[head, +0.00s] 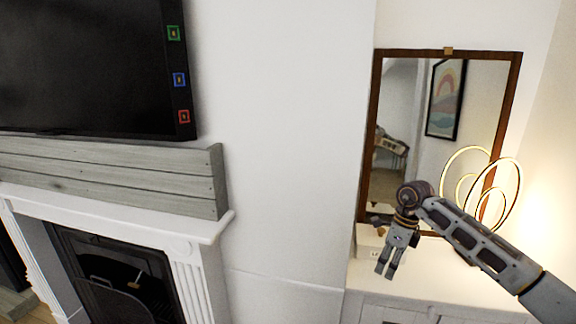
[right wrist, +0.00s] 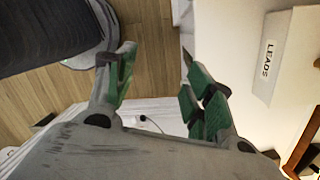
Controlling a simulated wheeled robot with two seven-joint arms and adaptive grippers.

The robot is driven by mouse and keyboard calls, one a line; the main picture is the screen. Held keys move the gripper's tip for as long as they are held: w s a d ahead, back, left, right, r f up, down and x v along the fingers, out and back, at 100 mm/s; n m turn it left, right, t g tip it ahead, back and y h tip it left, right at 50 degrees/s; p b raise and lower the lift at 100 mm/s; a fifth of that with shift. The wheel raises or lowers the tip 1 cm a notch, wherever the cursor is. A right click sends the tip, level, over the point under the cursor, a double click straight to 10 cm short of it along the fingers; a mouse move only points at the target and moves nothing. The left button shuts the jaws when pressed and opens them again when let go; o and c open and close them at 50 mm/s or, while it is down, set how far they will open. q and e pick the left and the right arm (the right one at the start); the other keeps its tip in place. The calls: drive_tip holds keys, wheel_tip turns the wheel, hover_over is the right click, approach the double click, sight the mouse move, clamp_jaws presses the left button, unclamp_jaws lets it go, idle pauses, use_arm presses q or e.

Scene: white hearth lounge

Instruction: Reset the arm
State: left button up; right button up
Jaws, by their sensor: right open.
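My right gripper (head: 387,268) hangs from my right arm, which comes in from the lower right in the head view. Its fingers point down in front of the white cabinet and the mirror. In the right wrist view the two green-padded fingers (right wrist: 158,85) are apart with nothing between them. Wooden floor and a white surface show beyond them. My left gripper does not show in the head view.
A white cabinet (head: 358,275) stands below a wood-framed mirror (head: 367,150). A gold ring lamp (head: 518,190) stands behind my forearm. A box labelled LEADS (right wrist: 285,55) is close to the gripper. At left are a black television (head: 80,60) and a white fireplace (head: 200,265).

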drive_tip(key=w+a+f+m+t+y, duration=0.35)
drive_tip(key=a+f+m+y, duration=0.75)
drive_tip(key=a+f, duration=0.4)
drive_tip(key=s+d+f+m+t+h, duration=0.1)
drive_tip(key=d+f+m+t+h, duration=0.15)
drive_tip(key=f+m, duration=0.45)
drive_tip(key=s+d+f+m+t+h, duration=0.1)
drive_tip(key=d+f+m+t, duration=0.25)
drive_tip(key=f, duration=0.45)
drive_tip(key=s+d+f+m+t+h, duration=0.1)
drive_tip(key=d+f+m+t, duration=0.15)
drive_tip(key=f+m, duration=0.45)
drive_tip(key=s+d+f+m+g+h, duration=0.25)
drive_tip(key=s+f+m, duration=0.25)
drive_tip(key=s+f, duration=0.65)
drive_tip(key=s+d+f+m+g+h, duration=0.1)
drive_tip(key=s+d+f+m+h, duration=0.3)
drive_tip(key=s+f, duration=0.7)
drive_tip(key=s+f+m+g, duration=0.2)
drive_tip(key=s+f, duration=0.2)
drive_tip(key=s, duration=0.6)
drive_tip(key=s+f+m+g+h, duration=0.1)
drive_tip(key=s+f+m+g, duration=0.1)
drive_tip(key=s, duration=0.9)
drive_tip(key=s+f+m+g+h, duration=0.1)
drive_tip(key=s+f, duration=0.4)
drive_tip(key=s, duration=0.5)
drive_tip(key=shift+s+a+f+m+g, duration=0.3)
drive_tip(key=shift+a+m+g, duration=0.1)
drive_tip(key=shift+m+g, duration=0.55)
